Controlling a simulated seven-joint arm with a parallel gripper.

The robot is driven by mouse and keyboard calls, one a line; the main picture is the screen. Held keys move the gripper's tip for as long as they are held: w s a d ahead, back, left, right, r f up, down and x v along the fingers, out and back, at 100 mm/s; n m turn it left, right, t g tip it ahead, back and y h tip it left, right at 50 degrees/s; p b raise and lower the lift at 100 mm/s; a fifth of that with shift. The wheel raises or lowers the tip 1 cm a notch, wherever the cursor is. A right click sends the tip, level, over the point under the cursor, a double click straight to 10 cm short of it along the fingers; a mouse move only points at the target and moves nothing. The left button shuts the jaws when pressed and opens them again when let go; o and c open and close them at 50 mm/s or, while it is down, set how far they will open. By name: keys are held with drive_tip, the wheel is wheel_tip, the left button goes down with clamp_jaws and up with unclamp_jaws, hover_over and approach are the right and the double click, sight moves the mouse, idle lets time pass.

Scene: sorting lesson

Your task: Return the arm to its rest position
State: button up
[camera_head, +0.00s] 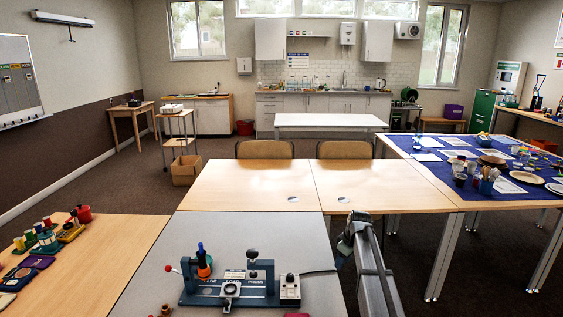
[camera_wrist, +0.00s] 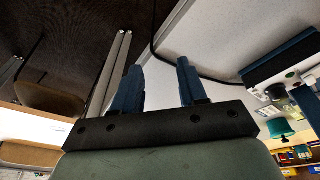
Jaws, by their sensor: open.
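My gripper (camera_wrist: 156,88) shows in the wrist view with its two blue fingers apart and nothing between them. Behind the fingers are the grey tabletop's edge, a cable and the dark floor. In the head view my arm rises at the lower right of centre, beside the right edge of the grey table (camera_head: 150,280). My fingertips cannot be made out clearly there. A blue and grey press fixture (camera_head: 232,298) stands on the grey table, left of my arm. A bottle with an orange collar and blue top (camera_head: 203,262) stands at its left end.
A wooden table (camera_head: 110,235) at left holds coloured pots and pads. Two wooden desks (camera_head: 250,185) with chairs stand ahead. A blue-covered table (camera_head: 480,197) with bowls and papers is at right. A cable runs from the fixture toward my arm. Floor is open right of my arm.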

drive_tip(key=s+d+f+m+t, duration=0.2)
drive_tip(key=d+f+m, duration=0.4)
drive_tip(key=d, duration=0.6)
drive_tip(key=s+d+f+m+t, duration=0.1)
drive_tip(key=s+d+f+m, duration=0.2)
drive_tip(key=d+f, duration=0.65)
drive_tip(key=s+a+f+m, duration=0.1)
drive_tip(key=s+f+m, duration=0.1)
drive_tip(key=s+f, duration=1.55)
drive_tip(key=s+a+f+g+y, duration=0.1)
drive_tip(key=s+a+f+g, duration=0.1)
drive_tip(key=s+a+f, duration=0.4)
drive_tip(key=s+a+f+g, duration=0.2)
drive_tip(key=s+a+f, duration=0.1)
drive_tip(key=s+a, duration=0.5)
drive_tip(key=s+a+r+n+g+h, duration=0.1)
drive_tip(key=s+a+g, duration=0.3)
drive_tip(key=s, duration=0.8)
drive_tip(key=s+a+r+n+g+h, duration=0.1)
drive_tip(key=s+a+g, duration=0.3)
drive_tip(key=s+a, duration=0.4)
drive_tip(key=s+r, duration=0.1)
drive_tip(key=s, duration=0.3)
drive_tip(key=shift+s+a+r, duration=0.15)
drive_tip(key=shift+s+a, duration=0.05)
drive_tip(key=shift+s, duration=0.05)
